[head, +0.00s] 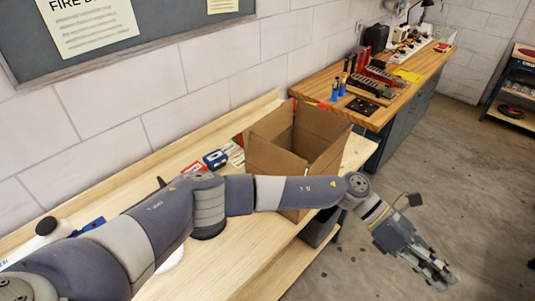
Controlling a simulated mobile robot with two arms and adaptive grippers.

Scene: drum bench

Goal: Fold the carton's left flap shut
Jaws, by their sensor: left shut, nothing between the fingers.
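The cardboard carton (270,160) stands on the wooden bench in the middle of the head view. Its top looks open, and I look partly down into it. I cannot tell clearly which of its upper panels is the left flap. My left arm reaches across in front of the carton and hides its lower front. My left gripper (437,270) is shut and empty, past the bench's right edge and over the floor, to the right of the carton and apart from it. My right gripper is not in view.
Small red and blue boxes (215,159) lie on the bench left of the carton. A second bench (378,112) behind holds tools and blue items. A block wall (180,90) runs along the back. The concrete floor (440,170) at right is clear.

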